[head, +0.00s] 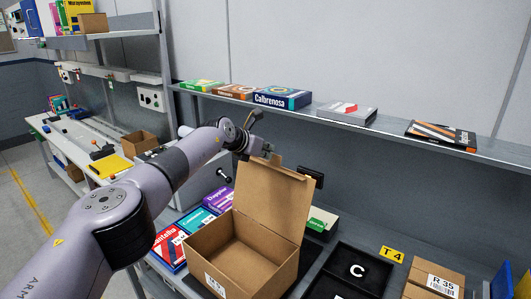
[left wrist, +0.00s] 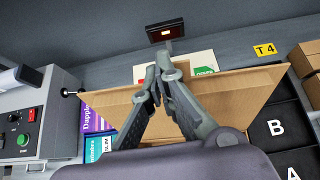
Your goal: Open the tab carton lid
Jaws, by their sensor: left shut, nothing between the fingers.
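The tab carton (head: 232,281) is a brown cardboard box with a white label on its front, standing on the bench. Its lid (head: 270,203) stands raised at the back, roughly upright, and the empty inside shows. The lid also shows in the left wrist view (left wrist: 235,100), behind my fingers. My left gripper (head: 268,154) is shut and empty at the upper edge of the lid. In the left wrist view its fingertips (left wrist: 162,62) overlap that edge. I cannot tell whether they touch it. My right gripper is not in view.
Colourful boxes, including a purple one (head: 219,198) and a red one (head: 170,247), lie left of the carton. A black tray marked C (head: 357,271) and a smaller brown carton (head: 437,275) are to the right. A shelf (head: 400,132) with boxes runs behind.

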